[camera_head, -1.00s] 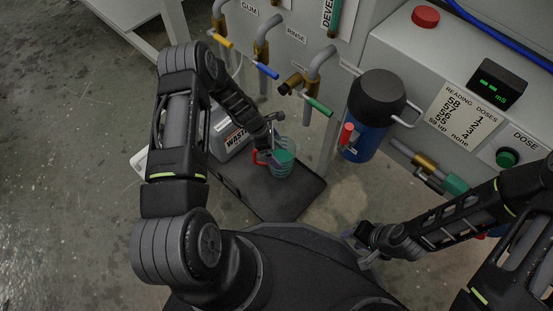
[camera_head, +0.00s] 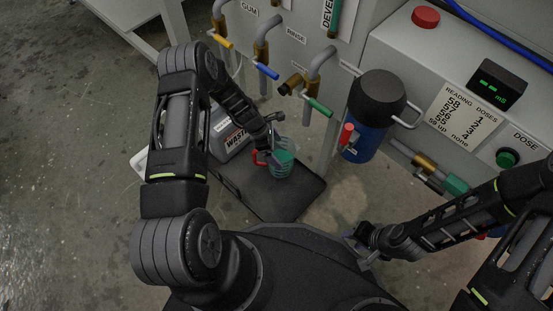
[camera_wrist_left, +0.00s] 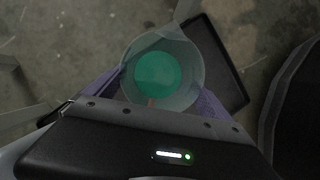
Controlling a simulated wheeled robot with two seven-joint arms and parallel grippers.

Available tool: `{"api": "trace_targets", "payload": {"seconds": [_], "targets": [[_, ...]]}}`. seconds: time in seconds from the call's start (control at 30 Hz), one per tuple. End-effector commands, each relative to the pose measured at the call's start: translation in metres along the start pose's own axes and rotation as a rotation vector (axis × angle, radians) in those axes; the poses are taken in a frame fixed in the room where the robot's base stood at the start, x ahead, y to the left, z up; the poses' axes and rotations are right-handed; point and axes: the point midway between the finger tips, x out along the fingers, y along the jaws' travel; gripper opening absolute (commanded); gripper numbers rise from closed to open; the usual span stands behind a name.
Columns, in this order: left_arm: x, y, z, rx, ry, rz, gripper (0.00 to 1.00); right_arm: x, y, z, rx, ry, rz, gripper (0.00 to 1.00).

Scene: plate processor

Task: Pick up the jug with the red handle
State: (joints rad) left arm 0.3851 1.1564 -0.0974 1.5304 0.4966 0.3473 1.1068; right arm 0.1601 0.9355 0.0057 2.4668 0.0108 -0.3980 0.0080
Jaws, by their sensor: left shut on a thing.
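The jug (camera_head: 283,158) is clear with green liquid inside and a red handle (camera_head: 262,157) on its left side. It stands upright at, or just above, the dark tray (camera_head: 285,206); I cannot tell if it touches. My left gripper (camera_head: 268,155) is shut on the jug at its handle side. In the left wrist view the jug (camera_wrist_left: 160,73) shows from above, its round green liquid surface level, with a bit of red at its near edge. My right gripper (camera_head: 360,244) is at the lower middle, away from the jug; its finger gap is unclear.
A grey waste container (camera_head: 228,135) stands left of the jug. Taps with yellow, blue and green (camera_head: 319,107) levers hang from the machine above. A blue canister with a black lid (camera_head: 376,97) is to the right. Open floor lies at the left.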

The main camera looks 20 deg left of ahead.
Motion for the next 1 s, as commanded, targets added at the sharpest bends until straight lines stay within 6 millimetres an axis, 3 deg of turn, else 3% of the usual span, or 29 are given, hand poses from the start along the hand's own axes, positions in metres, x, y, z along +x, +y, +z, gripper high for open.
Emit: {"api": "trace_targets", "payload": {"seconds": [0.23,0.67,1.0], "targets": [[0.0,0.0,0.0,0.0,0.0,0.0,0.21,0.0,0.0,0.0,0.0,0.0,0.0,0.36],[-0.003,0.001,0.001,0.001,-0.001,0.001,0.2,-0.002,-0.001,0.0,0.0,-0.001,0.0,0.36],[-0.018,0.002,0.002,0.003,-0.001,0.0,0.2,-0.013,-0.004,0.001,-0.001,-0.005,0.0,0.36]]}}
